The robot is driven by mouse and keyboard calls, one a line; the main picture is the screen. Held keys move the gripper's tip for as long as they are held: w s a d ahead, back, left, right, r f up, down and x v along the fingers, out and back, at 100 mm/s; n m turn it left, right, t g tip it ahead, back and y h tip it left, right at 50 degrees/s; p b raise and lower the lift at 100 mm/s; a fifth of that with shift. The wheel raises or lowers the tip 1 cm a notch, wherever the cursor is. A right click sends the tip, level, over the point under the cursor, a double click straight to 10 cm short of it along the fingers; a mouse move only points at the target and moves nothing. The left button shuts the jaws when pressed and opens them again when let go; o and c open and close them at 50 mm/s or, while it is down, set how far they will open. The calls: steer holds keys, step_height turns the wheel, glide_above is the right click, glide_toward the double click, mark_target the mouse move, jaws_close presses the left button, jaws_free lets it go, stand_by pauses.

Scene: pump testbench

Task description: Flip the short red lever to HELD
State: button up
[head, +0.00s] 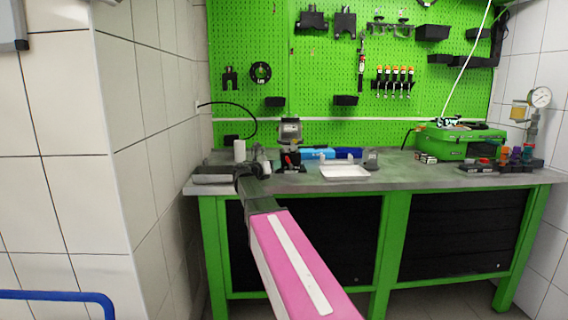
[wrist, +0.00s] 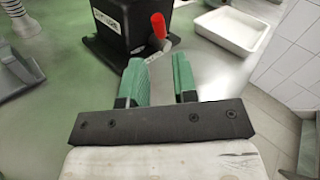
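The short red lever (wrist: 158,26) stands on the front of a black pump base (wrist: 118,28) in the wrist view. In the head view the red lever (head: 287,160) is a small spot beside my gripper (head: 262,167). The label on the base is too small to read for sure.
A white tray (wrist: 236,32) lies to the right of the base. The workbench (head: 420,178) has a green case (head: 462,142) at its right and a dark grey tray (head: 213,179) at its left. A white cylinder (head: 239,150) stands near my gripper.

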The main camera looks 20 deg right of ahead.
mark_target(289, 162)
steer(key=x, duration=0.7)
steer(key=shift+w, duration=0.1)
jaws_close()
